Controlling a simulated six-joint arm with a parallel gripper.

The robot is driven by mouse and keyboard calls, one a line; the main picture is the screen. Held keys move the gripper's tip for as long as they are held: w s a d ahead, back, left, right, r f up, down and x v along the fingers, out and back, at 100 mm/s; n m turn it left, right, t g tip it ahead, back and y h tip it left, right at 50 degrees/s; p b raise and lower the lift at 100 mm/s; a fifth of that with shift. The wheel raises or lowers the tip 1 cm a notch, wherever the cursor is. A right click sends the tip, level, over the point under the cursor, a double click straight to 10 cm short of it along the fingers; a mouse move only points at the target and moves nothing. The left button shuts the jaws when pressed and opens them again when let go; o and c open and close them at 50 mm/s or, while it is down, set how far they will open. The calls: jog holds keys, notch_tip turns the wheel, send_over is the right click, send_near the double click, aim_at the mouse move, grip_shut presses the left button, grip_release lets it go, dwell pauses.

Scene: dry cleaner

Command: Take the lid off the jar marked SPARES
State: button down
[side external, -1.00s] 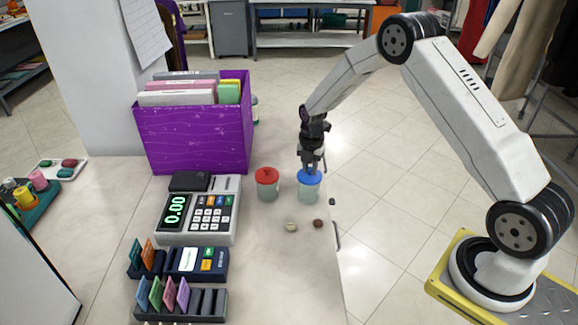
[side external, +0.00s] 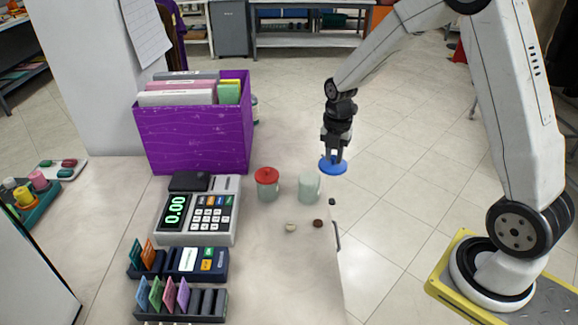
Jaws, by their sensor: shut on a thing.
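My gripper (side external: 334,157) is shut on a blue lid (side external: 333,167) and holds it in the air, to the right of and above an open pale green jar (side external: 309,189). That jar stands upright near the right edge of the counter. A second jar (side external: 267,192) with a red lid (side external: 267,175) on it stands just to its left. No marking can be read on either jar from this view, so I cannot tell which one says SPARES.
A small beige round item (side external: 291,228) and a dark red one (side external: 318,223) lie on the counter (side external: 280,275) before the jars. A cash register (side external: 200,212) and a purple file box (side external: 195,138) stand to the left. The counter front is clear.

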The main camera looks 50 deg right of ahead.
jog(key=shift+s+a+r, duration=0.15)
jog(key=shift+s+r, duration=0.2)
jog(key=shift+s, duration=0.45)
jog(key=shift+s+a+r, duration=0.2)
jog(key=shift+s+r, duration=0.2)
jog(key=shift+s, duration=0.45)
jog(key=shift+s+a+r, duration=0.15)
jog(key=shift+s+r, duration=0.2)
jog(key=shift+s, duration=0.45)
jog(key=a+f, duration=0.4)
jog(key=a, duration=0.3)
jog(key=a+f, duration=0.4)
jog(key=a, duration=0.4)
jog(key=w+f, duration=0.2)
jog(key=w, duration=0.2)
jog(key=w+a+f, duration=0.1)
jog(key=w+f, duration=0.2)
jog(key=w, duration=0.2)
jog(key=w+f, duration=0.3)
jog(key=w, duration=0.1)
jog(key=shift+w+a, duration=0.15)
jog(key=shift+w+f, duration=0.45)
